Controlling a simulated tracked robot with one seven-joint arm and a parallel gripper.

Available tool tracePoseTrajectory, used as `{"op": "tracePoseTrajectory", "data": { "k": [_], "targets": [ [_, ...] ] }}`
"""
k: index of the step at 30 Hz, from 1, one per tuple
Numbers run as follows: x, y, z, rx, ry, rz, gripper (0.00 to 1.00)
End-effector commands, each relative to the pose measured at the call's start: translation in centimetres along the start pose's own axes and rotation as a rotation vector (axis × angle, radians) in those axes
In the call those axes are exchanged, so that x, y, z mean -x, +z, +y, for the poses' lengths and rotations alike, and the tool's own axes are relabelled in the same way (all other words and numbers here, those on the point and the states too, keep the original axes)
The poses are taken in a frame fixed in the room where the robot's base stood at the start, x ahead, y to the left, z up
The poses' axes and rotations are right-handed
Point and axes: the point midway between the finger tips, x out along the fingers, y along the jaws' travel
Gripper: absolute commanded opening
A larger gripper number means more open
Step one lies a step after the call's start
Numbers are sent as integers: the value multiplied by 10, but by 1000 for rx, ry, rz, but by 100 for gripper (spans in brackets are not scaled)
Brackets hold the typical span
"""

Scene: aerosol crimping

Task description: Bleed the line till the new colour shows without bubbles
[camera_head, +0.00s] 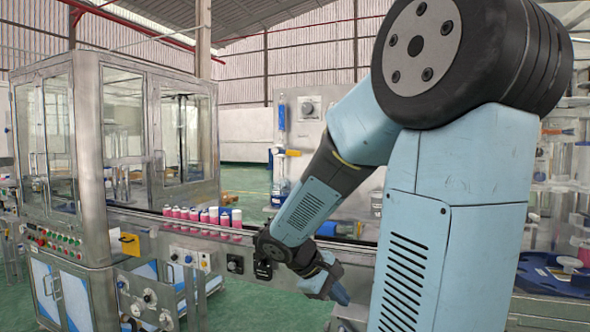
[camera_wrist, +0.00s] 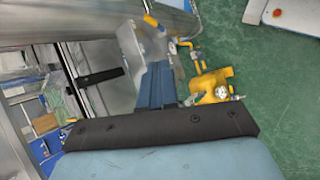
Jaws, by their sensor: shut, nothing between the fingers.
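My gripper (camera_head: 335,288) is shut and empty, low in front of the conveyor in the head view. Its blue fingers (camera_wrist: 157,70) point up the picture in the wrist view. Beside them, to the right, is a yellow pump-like unit (camera_wrist: 208,85) with a round gauge; the fingers look apart from it. Yellow-handled levers (camera_wrist: 181,42) sit just above the fingertips. In the head view, a clear upright tube with a blue part (camera_head: 281,118) and a yellow handle (camera_head: 292,153) is on a grey panel behind. I cannot tell the colour or bubbles in any line.
A glass-walled machine (camera_head: 140,140) stands at the left. Several pink and white cans (camera_head: 205,215) stand on its conveyor. A blue tray (camera_head: 555,275) lies at the lower right. Green floor (camera_wrist: 260,80) is open at the right in the wrist view.

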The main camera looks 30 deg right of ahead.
Motion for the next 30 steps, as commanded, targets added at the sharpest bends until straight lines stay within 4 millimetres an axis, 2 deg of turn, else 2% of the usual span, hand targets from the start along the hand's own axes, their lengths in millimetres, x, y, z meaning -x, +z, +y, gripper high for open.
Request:
{"op": "tracePoseTrajectory", "data": {
  "k": [3,7,14,17,22,25,30],
  "targets": [
    [-14,-9,22,84,136,-114,0],
    [-20,-19,50,168,297,-227,0],
    [-6,-42,97,314,613,-414,0],
    [10,-56,116,375,763,-489,0],
    [51,-84,139,473,1031,-610,0],
    [82,-104,147,527,1196,-674,0],
    [133,-135,148,601,1439,-759,0]
  ]
}}
